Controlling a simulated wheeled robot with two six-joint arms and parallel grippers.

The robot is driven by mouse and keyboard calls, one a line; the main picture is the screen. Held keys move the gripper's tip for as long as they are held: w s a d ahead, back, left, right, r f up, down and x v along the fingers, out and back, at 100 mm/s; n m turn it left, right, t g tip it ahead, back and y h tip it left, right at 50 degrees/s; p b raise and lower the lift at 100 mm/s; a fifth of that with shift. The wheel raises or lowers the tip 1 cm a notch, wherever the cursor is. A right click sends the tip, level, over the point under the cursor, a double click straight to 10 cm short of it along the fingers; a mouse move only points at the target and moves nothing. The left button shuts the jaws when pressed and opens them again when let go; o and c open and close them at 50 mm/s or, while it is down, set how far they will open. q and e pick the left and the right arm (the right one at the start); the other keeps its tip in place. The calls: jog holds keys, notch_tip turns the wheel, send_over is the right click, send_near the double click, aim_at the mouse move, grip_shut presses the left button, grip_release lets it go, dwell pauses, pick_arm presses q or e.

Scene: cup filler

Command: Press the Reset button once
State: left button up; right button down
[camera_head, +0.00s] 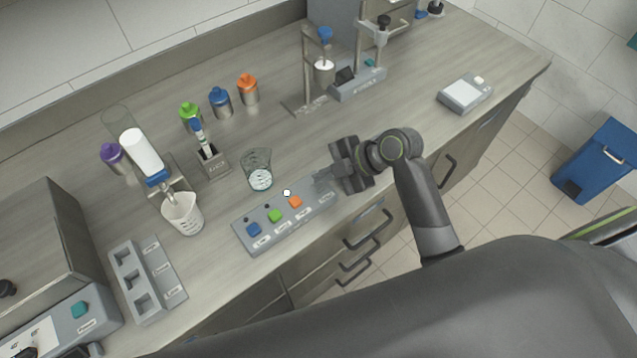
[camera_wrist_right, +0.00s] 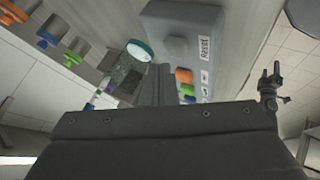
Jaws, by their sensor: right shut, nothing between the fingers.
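The button panel (camera_head: 262,238) is a grey box on the counter with a blue button (camera_head: 254,229), a green button (camera_head: 275,215) and an orange button (camera_head: 295,202). In the right wrist view, a grey square button (camera_wrist_right: 177,47) stands at the panel's near end beside a label that reads Reset (camera_wrist_right: 205,47). In the head view my gripper covers that end. My right gripper (camera_head: 319,180) is shut and empty, above the panel's right end. Its fingers (camera_wrist_right: 157,86) also show in the wrist view, close to the Reset button; I cannot tell whether they touch it.
A glass beaker (camera_head: 257,170) stands behind the panel, and a white cup (camera_head: 183,214) stands under a dispenser at left. A grey rack (camera_head: 142,283) lies left of the panel. A small white-topped device (camera_head: 465,93) is at right, with bare counter between.

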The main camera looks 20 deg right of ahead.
aim_at(324, 186)
jog(key=shift+f, duration=0.1)
dwell(0.3)
jog(key=shift+f+b, duration=0.35)
jog(key=shift+b, duration=0.05)
jog(key=shift+f+b, duration=0.4)
jog(key=shift+f, duration=0.1)
dwell(0.5)
dwell(0.4)
jog(key=shift+r+p, duration=0.75)
jog(key=shift+r, duration=0.2)
notch_tip(324, 186, up, 5)
jog(key=p, duration=0.4)
dwell(0.5)
